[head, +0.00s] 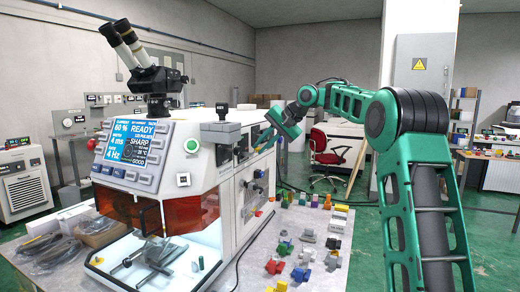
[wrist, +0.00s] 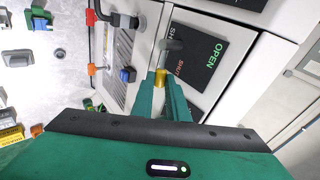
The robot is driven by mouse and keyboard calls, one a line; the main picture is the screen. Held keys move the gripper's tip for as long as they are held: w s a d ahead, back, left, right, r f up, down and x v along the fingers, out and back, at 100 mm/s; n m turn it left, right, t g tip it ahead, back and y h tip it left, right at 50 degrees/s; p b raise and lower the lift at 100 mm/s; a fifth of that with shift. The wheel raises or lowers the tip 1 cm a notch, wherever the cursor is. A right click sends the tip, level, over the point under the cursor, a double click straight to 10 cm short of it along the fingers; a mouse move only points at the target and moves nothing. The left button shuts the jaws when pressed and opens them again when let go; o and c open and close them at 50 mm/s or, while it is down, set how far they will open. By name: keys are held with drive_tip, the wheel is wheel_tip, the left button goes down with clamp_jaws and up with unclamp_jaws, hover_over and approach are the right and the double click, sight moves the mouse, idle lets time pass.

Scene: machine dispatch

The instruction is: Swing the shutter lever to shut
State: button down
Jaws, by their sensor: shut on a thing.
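The shutter lever (wrist: 162,73) is on the side of the white machine (wrist: 145,12), over a dark plate (wrist: 201,72) lettered OPEN and SHUT. A grey hub (wrist: 172,45) shows at its upper end, and its brass-coloured end sits between my fingertips. My gripper (wrist: 162,88) is shut on that end. The lever lies beside the word SHUT, with OPEN farther right. In the head view my gripper (head: 268,139) reaches the right side of the machine (head: 228,168); the lever is too small to make out there.
In the wrist view a blue button (wrist: 127,75) and a dark bent handle (wrist: 121,20) are left of the lever. In the head view the table (head: 325,262) right of the machine bears several small coloured parts. A red chair (head: 326,150) stands behind.

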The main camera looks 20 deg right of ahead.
drive_tip(key=c, duration=1.7)
unclamp_jaws()
drive_tip(key=v, duration=1)
drive_tip(key=shift+s+d+r, duration=0.1)
drive_tip(key=shift+d+r, duration=0.1)
drive_tip(key=shift+d, duration=0.05)
drive_tip(key=s+f+g+h, duration=0.1)
drive_tip(key=s+f+g, duration=0.1)
drive_tip(key=s+f, duration=0.8)
drive_tip(key=s+d+f+n+g+h, duration=0.1)
drive_tip(key=s+f, duration=1)
drive_tip(key=s, duration=1.2)
drive_tip(key=s+d+f+g+h, duration=0.1)
drive_tip(key=s+f+g+h, duration=0.2)
drive_tip(key=s+f, duration=0.8)
drive_tip(key=shift+s+f+n+g, duration=0.1)
drive_tip(key=shift+s+n+g, duration=0.2)
drive_tip(key=shift+s, duration=1.4)
drive_tip(key=shift+s+f+n+g, duration=0.1)
drive_tip(key=shift+s+g, duration=0.3)
drive_tip(key=shift+s, duration=1.25)
